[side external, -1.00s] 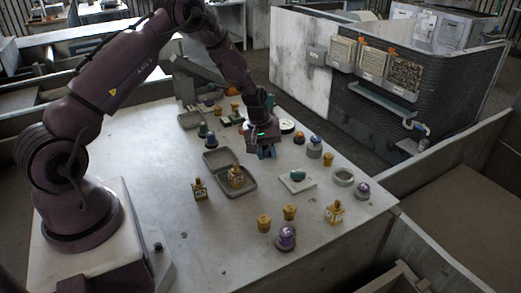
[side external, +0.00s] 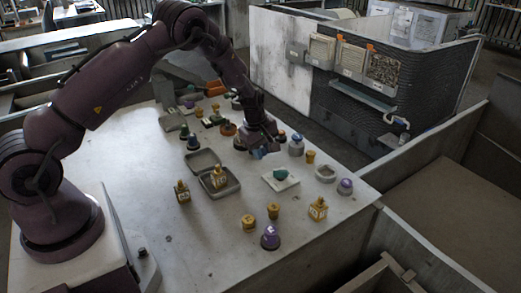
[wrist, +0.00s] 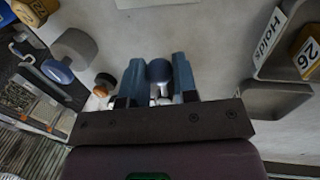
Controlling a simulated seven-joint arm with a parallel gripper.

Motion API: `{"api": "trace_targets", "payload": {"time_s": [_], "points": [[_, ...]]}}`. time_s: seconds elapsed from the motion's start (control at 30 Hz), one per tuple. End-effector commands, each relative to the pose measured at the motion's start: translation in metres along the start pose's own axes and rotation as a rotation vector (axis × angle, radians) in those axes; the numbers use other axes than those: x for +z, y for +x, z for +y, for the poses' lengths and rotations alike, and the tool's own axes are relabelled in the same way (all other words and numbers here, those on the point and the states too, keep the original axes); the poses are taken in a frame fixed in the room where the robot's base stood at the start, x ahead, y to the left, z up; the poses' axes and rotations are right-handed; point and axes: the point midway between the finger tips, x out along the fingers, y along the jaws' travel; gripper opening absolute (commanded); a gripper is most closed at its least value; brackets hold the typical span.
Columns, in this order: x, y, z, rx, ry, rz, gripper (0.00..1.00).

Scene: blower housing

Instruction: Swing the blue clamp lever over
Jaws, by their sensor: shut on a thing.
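My gripper (side external: 262,150) is low over the right part of the white table in the side view. In the wrist view its two blue-grey fingers (wrist: 158,80) are close on either side of a rounded blue-grey knob (wrist: 159,70), which I take to be the end of the blue clamp lever. The fingers are shut on it. A small pale part shows below the knob between the fingers. The rest of the lever and its pivot are hidden by the gripper in both views, so I cannot tell the lever's angle.
A grey open case (side external: 231,188) with a yellow tagged block (side external: 219,176) lies left of the gripper. A grey holder with a blue top (side external: 296,145) stands close on the right. A white plate with a green piece (side external: 280,174) lies in front, among several yellow and purple pieces.

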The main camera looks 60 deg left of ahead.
Motion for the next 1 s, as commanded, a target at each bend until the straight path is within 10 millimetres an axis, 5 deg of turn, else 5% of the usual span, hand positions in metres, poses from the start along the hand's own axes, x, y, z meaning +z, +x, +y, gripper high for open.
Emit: {"api": "trace_targets", "payload": {"time_s": [0.37,0.4,0.5,0.83,1.0], "points": [[0.002,0.0,0.003,0.007,-0.006,0.0,0.0],[0.002,0.0,0.003,0.007,-0.006,0.0,0.32],[0.001,0.0,0.002,0.006,-0.005,0.0,0.52],[0.0,-0.004,0.002,0.004,-0.004,0.001,0.52],[0.0,-0.028,0.002,0.007,-0.004,0.003,0.52]]}}
